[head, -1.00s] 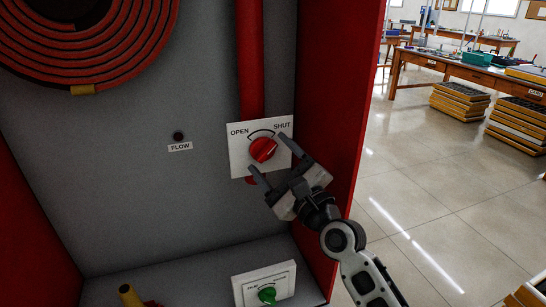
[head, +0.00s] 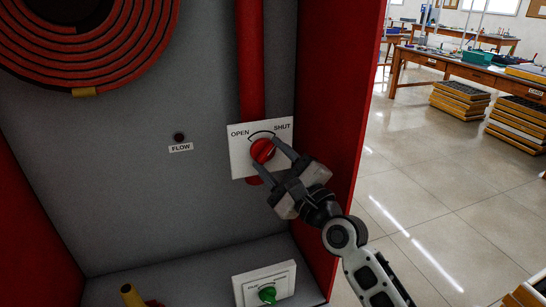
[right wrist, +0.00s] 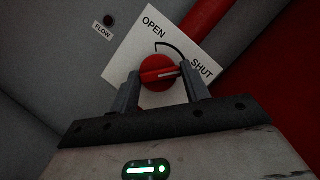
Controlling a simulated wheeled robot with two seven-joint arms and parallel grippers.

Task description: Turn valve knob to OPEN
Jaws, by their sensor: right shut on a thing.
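The red valve knob (head: 262,150) sits on a white plate (head: 240,165) marked OPEN at left and SHUT at right, with a black arc between the words. In the right wrist view the knob (right wrist: 155,67) has a white pointer mark directed to the right, toward the SHUT end. My right gripper (head: 266,158) is shut on the knob, with one finger on either side of it; its fingers (right wrist: 162,88) also show in the right wrist view. My left gripper is not in view.
A red pipe (head: 250,60) runs above the plate. A green knob (head: 267,294) on a second plate is below. A coiled red hose (head: 130,75) hangs upper left, near a small FLOW indicator (head: 179,137). A red cabinet wall (head: 335,130) stands close on the right.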

